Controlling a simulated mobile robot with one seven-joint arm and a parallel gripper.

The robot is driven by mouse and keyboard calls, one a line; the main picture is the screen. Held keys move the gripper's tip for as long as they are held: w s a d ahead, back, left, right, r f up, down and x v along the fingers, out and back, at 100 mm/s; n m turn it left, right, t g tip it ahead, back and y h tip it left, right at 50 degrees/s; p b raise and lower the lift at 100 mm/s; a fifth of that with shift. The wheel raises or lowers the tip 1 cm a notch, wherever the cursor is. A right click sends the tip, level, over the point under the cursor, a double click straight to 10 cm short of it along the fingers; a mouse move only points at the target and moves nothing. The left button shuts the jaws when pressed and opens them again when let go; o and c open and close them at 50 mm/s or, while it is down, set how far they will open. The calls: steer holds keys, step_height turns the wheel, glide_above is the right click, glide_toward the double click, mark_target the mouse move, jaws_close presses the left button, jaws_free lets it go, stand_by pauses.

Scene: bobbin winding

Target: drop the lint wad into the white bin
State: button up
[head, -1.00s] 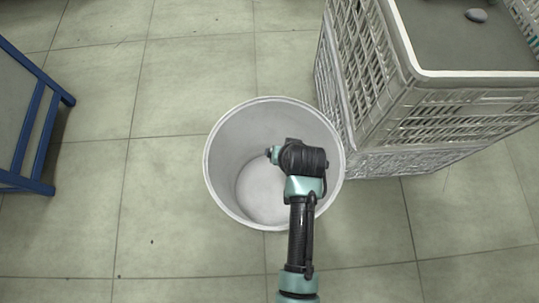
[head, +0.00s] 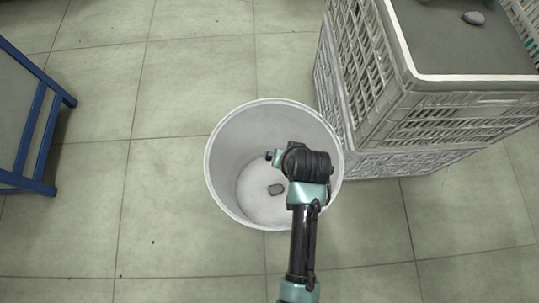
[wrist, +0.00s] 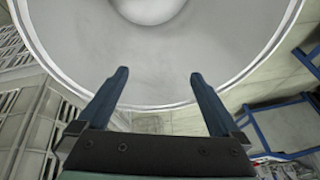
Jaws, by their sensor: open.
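The white bin (head: 222,165) stands on the tiled floor in the middle of the head view; its inner wall and rim also fill the top of the wrist view (wrist: 150,65). A small dark grey lump, which looks like the lint wad (head: 276,189), shows inside the bin against its floor in the head view. I cannot tell whether it lies on the floor or is still falling. My gripper (wrist: 158,76) is open and empty, its two fingers apart over the bin's near rim in the wrist view. In the head view my wrist hides the fingers.
Stacked grey slatted crates (head: 440,120) stand right of the bin, close to its rim. A grey stone-like thing (head: 473,17) lies on their top. A blue-framed piece of furniture (head: 38,135) stands at the far left. The floor between it and the bin is clear.

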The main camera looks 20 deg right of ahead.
steer(key=p+v, duration=0.3)
steer(key=v, duration=0.6)
steer(key=shift+r+p, duration=0.25)
steer(key=shift+p, duration=0.05)
steer(key=shift+s, duration=0.1)
steer(key=w+r+n+t+h, duration=0.2)
steer(key=w+r+t, duration=0.4)
steer(key=w+r, duration=0.9)
step_height(320, 180, up, 20)
steer(key=w+a+n+t, duration=0.1)
steer(key=w+a+t, duration=0.2)
steer(key=t, duration=0.2)
steer(key=s+a+r+n+t+y, duration=0.1)
steer(key=s+a+r+t, duration=0.25)
steer(key=r, duration=0.75)
steer(key=s+a+r+n+t+y, duration=0.1)
steer(key=s+a+r+t, duration=0.3)
steer(key=r, duration=0.7)
steer(key=s+a+r+n+t, duration=0.15)
steer(key=s+r+t, duration=0.3)
steer(key=r, duration=0.75)
step_height(320, 180, up, 27)
steer(key=p, duration=2.9)
steer(key=shift+a+m+g, duration=0.25)
steer(key=shift+m+g, duration=0.05)
steer(key=shift+m, duration=0.05)
steer(key=shift+c, duration=0.2)
